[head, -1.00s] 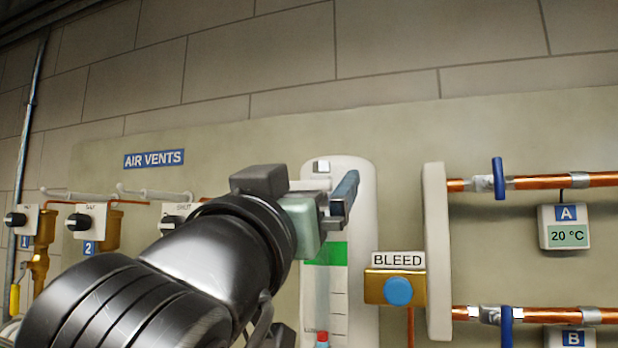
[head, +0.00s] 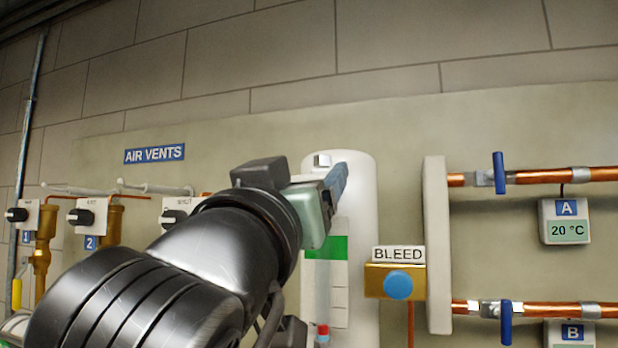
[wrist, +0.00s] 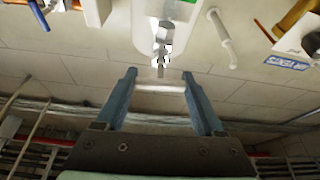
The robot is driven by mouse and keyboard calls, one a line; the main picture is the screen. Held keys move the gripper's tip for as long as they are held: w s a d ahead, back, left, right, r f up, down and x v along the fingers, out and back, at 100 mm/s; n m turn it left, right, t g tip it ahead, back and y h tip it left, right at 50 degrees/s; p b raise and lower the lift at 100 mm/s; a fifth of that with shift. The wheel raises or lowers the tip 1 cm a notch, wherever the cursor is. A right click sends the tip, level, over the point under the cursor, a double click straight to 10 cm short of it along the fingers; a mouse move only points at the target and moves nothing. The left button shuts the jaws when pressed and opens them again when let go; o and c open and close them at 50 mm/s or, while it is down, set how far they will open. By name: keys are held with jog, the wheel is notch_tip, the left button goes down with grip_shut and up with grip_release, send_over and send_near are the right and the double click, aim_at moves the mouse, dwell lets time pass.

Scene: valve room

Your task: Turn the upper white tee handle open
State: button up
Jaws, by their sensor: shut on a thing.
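The white tee handle (wrist: 160,88) shows in the wrist view as a short pale bar spanning the space between my two blue-grey fingers, joined to a metal stem and fitting (wrist: 162,45). My gripper (wrist: 160,97) is shut on the bar, with a finger at each end. In the head view my gripper (head: 337,182) is in front of the upper part of the white gauge column (head: 357,230), and its body hides the handle there.
To the right are the BLEED block (head: 398,287) with a blue button, a pale upright plate (head: 437,250) and copper pipes with blue levers (head: 499,172). To the left, air-vent valves with black knobs (head: 82,217) line the wall under the AIR VENTS sign (head: 154,154).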

jog(key=n+y, duration=0.1)
jog(key=n, duration=0.2)
jog(key=n+y, duration=0.1)
jog(key=n, duration=0.2)
jog(key=shift+d+y+p, duration=0.15)
jog(key=shift+y+p, duration=0.15)
jog(key=shift+y, duration=0.1)
jog(key=n+y+p, duration=0.1)
jog(key=n, duration=0.2)
jog(key=n+y, duration=0.2)
jog(key=n, duration=0.1)
jog(key=shift+r+g+p, duration=0.1)
jog(key=shift+g+p, duration=0.2)
jog(key=shift+p, duration=0.05)
jog(key=n+p, duration=0.1)
jog(key=n, duration=0.1)
jog(key=n+g+y+p, duration=0.1)
jog(key=n, duration=0.2)
jog(key=shift+g, duration=0.3)
jog(key=shift+n+g+y+p, duration=0.3)
jog(key=shift+n+g+p, duration=0.5)
jog(key=shift+n, duration=1.3)
jog(key=shift+a+f, duration=0.2)
jog(key=o, duration=1.4)
